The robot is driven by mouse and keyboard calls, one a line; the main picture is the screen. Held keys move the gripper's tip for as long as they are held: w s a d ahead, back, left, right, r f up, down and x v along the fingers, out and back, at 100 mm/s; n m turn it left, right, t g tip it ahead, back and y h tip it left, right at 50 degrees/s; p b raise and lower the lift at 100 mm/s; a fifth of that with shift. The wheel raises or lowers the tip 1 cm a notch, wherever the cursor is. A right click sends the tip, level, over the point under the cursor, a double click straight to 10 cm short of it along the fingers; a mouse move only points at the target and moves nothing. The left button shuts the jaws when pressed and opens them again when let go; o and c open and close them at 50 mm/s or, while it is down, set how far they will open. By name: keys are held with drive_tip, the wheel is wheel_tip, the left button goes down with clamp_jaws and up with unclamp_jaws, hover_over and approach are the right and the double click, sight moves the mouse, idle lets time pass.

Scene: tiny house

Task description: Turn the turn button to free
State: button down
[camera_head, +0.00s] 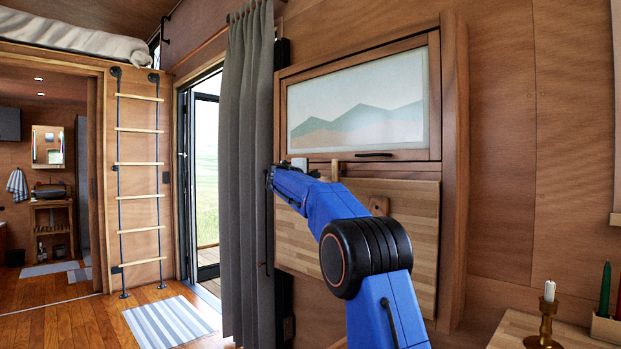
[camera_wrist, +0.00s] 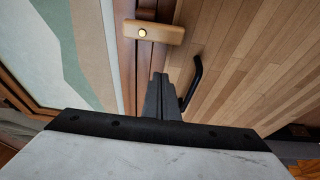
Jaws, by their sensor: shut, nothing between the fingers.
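The turn button (camera_wrist: 166,33) is a small pale wooden bar with a round brass screw near one end. In the wrist view it lies across the gap between the dark wood rail and the slatted wood panel (camera_wrist: 245,65), overlapping the panel's edge. In the head view the turn button (camera_head: 336,169) stands upright below the picture-front cabinet, over the top of the folded panel (camera_head: 420,215). My gripper (camera_wrist: 161,78) is shut and empty, its dark fingertips pointing at the rail just short of the button, apart from it in the wrist view.
A black bar handle (camera_wrist: 192,82) sits on the panel close beside my fingers. The cabinet door (camera_head: 360,100) with a mountain picture is above. A grey curtain (camera_head: 247,150) hangs left of the arm. A table with a candle holder (camera_head: 545,320) is at lower right.

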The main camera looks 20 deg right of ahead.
sight(335, 171)
drive_tip(key=shift+s+d, duration=0.3)
drive_tip(key=shift+d, duration=0.35)
drive_tip(key=shift+s+d, duration=0.35)
drive_tip(key=shift+d, duration=0.25)
drive_tip(key=shift+s+d, duration=0.3)
drive_tip(key=shift+d, duration=0.35)
